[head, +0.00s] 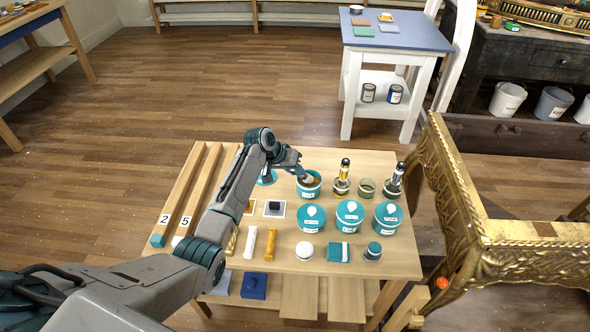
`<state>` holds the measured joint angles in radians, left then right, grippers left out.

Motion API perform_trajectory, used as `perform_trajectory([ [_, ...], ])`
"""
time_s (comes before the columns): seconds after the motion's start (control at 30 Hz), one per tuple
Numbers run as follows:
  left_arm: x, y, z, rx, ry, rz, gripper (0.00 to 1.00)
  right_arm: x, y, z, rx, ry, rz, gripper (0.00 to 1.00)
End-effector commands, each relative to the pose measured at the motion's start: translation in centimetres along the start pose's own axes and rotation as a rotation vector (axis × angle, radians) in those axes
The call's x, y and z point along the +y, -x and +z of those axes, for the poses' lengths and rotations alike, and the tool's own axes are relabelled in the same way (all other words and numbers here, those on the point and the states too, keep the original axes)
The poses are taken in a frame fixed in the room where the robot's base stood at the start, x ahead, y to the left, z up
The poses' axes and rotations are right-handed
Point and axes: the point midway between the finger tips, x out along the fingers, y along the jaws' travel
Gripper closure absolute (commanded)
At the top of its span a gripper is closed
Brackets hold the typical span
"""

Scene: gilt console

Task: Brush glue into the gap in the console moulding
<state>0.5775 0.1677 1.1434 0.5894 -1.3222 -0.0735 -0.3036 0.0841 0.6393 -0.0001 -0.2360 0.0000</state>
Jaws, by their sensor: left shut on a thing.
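My left gripper (294,167) reaches over the workbench from the left and is shut on a small brush-like tool, mostly hidden by the fingers. The tool's lower end is at the mouth of an open teal pot (309,191) with brownish contents. I cannot tell how deep it sits. The gilt console (462,200) with carved moulding stands at the right, partly out of frame. A darker brown break (545,229) shows in its gold rail; I cannot tell for sure that it is the gap. My right gripper is not in view.
The wooden workbench (385,262) holds several lidded teal tubs (350,216), and jars with brushes (342,180) stand behind them. Long wooden strips (187,192) lie at the left. An orange knob (442,283) is by the console's leg. A blue-topped table (395,38) stands behind on open floor.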

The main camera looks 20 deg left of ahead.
Motion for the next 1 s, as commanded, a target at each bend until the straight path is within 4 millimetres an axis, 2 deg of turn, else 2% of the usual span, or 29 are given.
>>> perform_trajectory([
  [0.5,-0.02,-0.06,0.04,0.0,0.0,0.0,1.0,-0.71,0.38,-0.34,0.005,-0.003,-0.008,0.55],
  [1.0,-0.06,-0.14,0.11,-0.001,0.0,0.0,1.0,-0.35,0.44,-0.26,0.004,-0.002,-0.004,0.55],
])
